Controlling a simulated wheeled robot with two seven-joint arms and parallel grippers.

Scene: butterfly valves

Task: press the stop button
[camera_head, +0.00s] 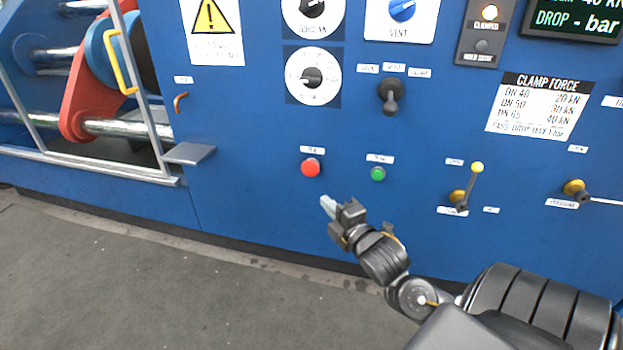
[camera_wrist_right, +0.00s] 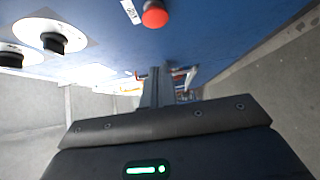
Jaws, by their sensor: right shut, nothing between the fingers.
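The red stop button (camera_head: 310,168) is a round red cap on the blue panel, below a small white label. It also shows at the top of the right wrist view (camera_wrist_right: 155,14). My right gripper (camera_head: 327,205) is shut and empty, just below and slightly right of the red button in the head view, apart from it. Its fingers (camera_wrist_right: 156,88) point away from the camera in the right wrist view, with the button above their tips. A green button (camera_head: 377,174) sits to the right of the red one. My left gripper is not in view.
A black toggle lever (camera_head: 390,97) and a white dial (camera_head: 313,77) are above the buttons. A yellow-knobbed lever (camera_head: 470,186) and a brass valve (camera_head: 575,189) stick out at the right. A small grey shelf (camera_head: 188,153) juts out at the left. The floor (camera_head: 130,285) is clear.

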